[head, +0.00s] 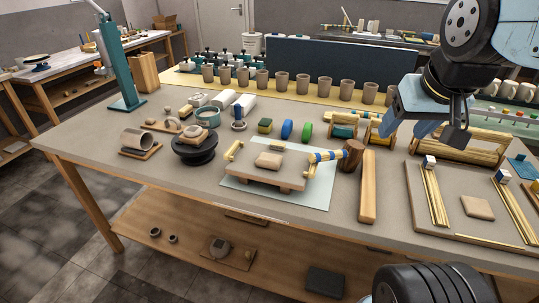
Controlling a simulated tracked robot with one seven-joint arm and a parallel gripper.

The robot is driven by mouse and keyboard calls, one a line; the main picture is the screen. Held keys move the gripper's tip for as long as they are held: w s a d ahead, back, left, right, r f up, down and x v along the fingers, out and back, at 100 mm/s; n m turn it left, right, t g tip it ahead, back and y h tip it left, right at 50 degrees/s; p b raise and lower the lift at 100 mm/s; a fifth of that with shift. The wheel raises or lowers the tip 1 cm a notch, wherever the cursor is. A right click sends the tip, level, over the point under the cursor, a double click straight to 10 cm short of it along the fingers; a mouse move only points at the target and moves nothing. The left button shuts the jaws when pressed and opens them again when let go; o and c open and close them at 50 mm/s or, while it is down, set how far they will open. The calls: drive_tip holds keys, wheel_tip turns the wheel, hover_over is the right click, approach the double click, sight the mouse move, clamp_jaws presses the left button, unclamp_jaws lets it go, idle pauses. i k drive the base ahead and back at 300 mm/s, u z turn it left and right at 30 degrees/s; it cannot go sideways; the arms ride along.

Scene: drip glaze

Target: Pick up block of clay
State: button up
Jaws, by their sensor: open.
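A beige, rounded block of clay (268,160) lies flat on a small low wooden stand (262,178) on a pale sheet (318,191), in the middle of the table. A second flat beige slab (477,206), which also looks like clay, lies on a board at the right. I cannot tell for sure which one is the named block. My gripper (430,128) is open and hangs at the upper right, above the table, apart from both pieces. It partly hides the wooden racks behind it.
A dark turntable (194,147) stands left of the stand. A blue-and-yellow handled tool (327,156) and a brown wooden cylinder (351,156) are close on its right, with a long wooden bar (367,188) beyond. Several cups (279,82) line the back. The front table strip is mostly clear.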

sight(267, 161)
drive_tip(key=u, duration=0.5)
drive_tip(key=k, duration=1.25)
drive_tip(key=u, duration=0.4)
drive_tip(key=i, duration=0.85)
drive_tip(key=z, duration=0.3)
